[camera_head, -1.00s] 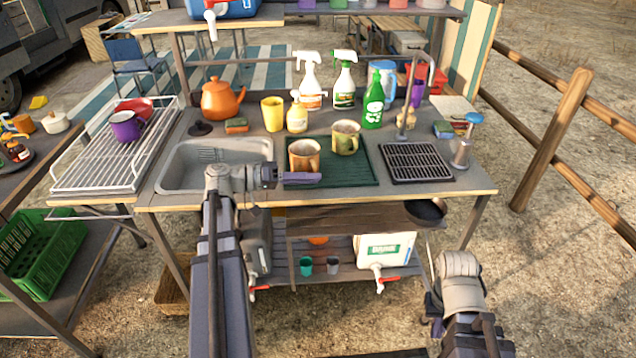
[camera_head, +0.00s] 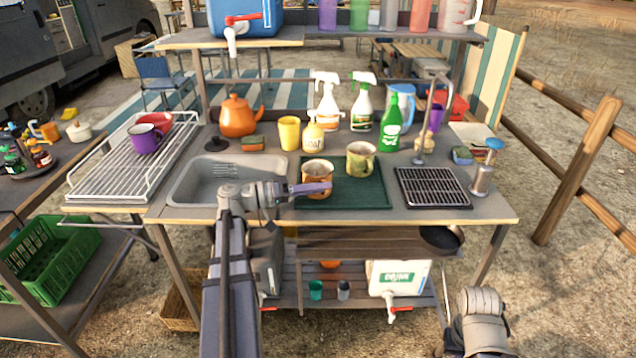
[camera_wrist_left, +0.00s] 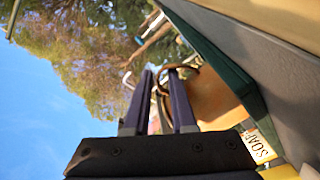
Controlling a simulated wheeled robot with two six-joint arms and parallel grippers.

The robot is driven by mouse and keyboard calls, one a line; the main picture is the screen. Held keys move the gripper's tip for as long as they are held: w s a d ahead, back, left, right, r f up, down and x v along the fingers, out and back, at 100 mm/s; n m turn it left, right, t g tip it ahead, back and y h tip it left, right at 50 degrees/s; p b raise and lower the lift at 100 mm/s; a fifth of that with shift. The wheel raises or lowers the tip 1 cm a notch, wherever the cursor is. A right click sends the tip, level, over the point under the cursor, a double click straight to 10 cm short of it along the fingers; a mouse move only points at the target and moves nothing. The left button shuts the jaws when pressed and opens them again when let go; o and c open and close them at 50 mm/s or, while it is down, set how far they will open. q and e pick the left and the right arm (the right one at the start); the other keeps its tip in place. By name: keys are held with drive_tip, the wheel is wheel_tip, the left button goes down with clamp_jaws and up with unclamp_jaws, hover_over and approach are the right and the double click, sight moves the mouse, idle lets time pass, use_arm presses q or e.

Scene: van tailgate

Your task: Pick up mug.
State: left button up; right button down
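An orange-brown mug (camera_head: 316,172) stands upright at the front left of the dark green mat (camera_head: 372,195). My left gripper (camera_head: 328,188) is at its near side, its fingers pointing right and overlapping the mug's lower part. In the left wrist view my left gripper (camera_wrist_left: 162,100) has its fingers apart, with the mug's handle (camera_wrist_left: 164,82) showing at the gap between them. The mug's body (camera_wrist_left: 218,100) is right beside the fingers. A green-yellow mug (camera_head: 361,160) stands behind it to the right. My right gripper (camera_head: 445,310) is low at the right, mostly hidden by its arm.
A sink (camera_head: 225,180) is left of the mat, a black grate (camera_head: 432,188) right. A yellow cup (camera_head: 289,133), soap bottle (camera_head: 313,132), spray bottles (camera_head: 328,103) and green bottle (camera_head: 391,125) stand behind. A purple mug (camera_head: 145,139) sits on the rack.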

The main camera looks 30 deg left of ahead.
use_arm(q)
drive_tip(key=x, duration=0.5)
drive_tip(key=shift+r, duration=0.1)
drive_tip(key=shift+s, duration=0.1)
clamp_jaws()
idle(1.1)
